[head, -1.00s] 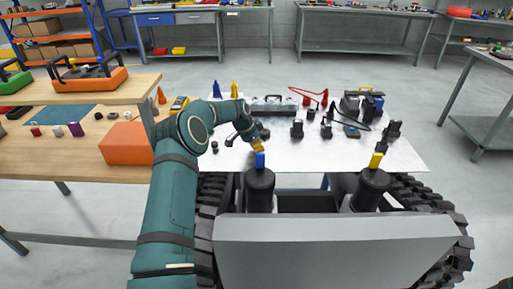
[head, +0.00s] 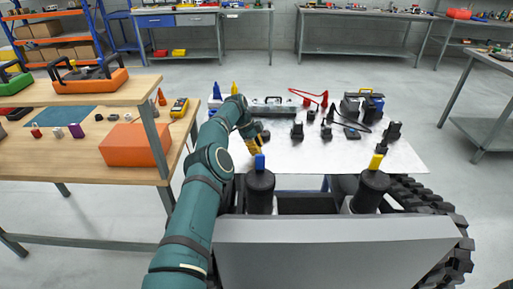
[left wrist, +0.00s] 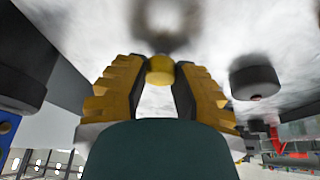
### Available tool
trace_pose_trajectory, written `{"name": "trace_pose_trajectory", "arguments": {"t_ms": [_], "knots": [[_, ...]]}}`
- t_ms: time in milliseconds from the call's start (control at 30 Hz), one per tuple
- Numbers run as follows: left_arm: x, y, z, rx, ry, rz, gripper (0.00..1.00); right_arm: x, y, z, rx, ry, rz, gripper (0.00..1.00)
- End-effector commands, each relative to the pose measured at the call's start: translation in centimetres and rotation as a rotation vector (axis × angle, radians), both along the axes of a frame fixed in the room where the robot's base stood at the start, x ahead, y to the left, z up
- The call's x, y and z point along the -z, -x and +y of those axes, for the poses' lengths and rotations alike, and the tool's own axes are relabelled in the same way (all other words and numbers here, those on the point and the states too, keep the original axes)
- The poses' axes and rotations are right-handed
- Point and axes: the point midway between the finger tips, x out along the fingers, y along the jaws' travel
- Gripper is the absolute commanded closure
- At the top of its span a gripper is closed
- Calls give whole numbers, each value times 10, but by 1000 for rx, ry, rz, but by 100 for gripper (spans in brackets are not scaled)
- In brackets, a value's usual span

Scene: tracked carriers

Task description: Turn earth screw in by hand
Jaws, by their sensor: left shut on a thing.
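My left gripper (head: 254,146) reaches over the white table sheet behind the dark post with the blue block. In the left wrist view its two yellow ridged fingers (left wrist: 160,85) are closed on a small round yellow knob (left wrist: 160,69). The knob sits between the fingertips, and a blurred grey shape lies just beyond it. I cannot tell whether the knob is seated in anything. It is too small to make out in the head view. My right gripper is not in view.
A tracked carrier (head: 335,243) stands in front, with two dark posts, one topped blue (head: 260,162), one yellow (head: 376,162). Several black parts and a red cable (head: 309,95) lie on the white table sheet (head: 400,158). An orange box (head: 135,146) sits on the wooden bench at left.

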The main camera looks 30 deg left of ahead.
Motion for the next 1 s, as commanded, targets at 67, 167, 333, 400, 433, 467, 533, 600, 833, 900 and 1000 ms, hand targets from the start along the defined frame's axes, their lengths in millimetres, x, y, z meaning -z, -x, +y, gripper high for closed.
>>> {"name": "trace_pose_trajectory", "arguments": {"t_ms": [67, 167, 333, 400, 433, 467, 533, 600, 833, 900, 1000], "knots": [[0, 0, 2, 13, -5, -4, 100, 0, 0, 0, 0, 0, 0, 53], [0, 0, 1, 28, -5, -5, 100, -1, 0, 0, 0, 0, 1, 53], [-1, 1, 1, 43, -5, -4, 100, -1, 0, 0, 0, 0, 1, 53], [-1, 1, 1, 44, -5, -5, 100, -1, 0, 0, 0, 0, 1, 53], [-1, 1, 1, 45, -6, -5, 100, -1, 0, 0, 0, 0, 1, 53], [-1, 1, 1, 45, -6, -4, 100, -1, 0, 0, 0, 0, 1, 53], [-1, 2, 2, 45, -6, -4, 100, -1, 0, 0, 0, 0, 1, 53], [-1, 2, 2, 45, -6, -4, 100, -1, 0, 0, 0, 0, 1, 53], [-1, 2, 2, 45, -5, -3, 61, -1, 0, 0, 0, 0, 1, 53], [-1, 2, 2, 45, -5, -3, 39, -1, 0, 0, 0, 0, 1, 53], [-1, 2, 1, 46, -5, -3, 39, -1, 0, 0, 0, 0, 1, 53]]}}
